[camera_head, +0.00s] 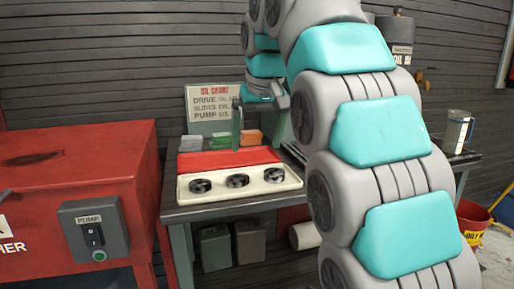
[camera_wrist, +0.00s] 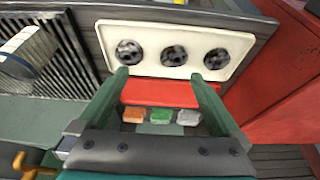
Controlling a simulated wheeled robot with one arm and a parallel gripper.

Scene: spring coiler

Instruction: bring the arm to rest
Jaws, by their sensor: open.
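My gripper (camera_wrist: 158,76) is open, its two green fingers apart with nothing held between them in the wrist view. In the head view my gripper (camera_head: 238,114) hangs over the back of the workbench, above the red mat (camera_head: 215,160) and near the orange, green and grey blocks. My teal and grey arm (camera_head: 378,130) is bent and fills the centre right of the head view, hiding part of the bench behind it.
A cream tray (camera_head: 269,182) with three dark round parts lies at the bench front. Green (camera_wrist: 161,117), orange (camera_wrist: 133,115) and grey (camera_wrist: 188,117) blocks sit behind the mat. A red machine (camera_head: 80,185) stands left. A red bucket (camera_head: 470,225) stands right.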

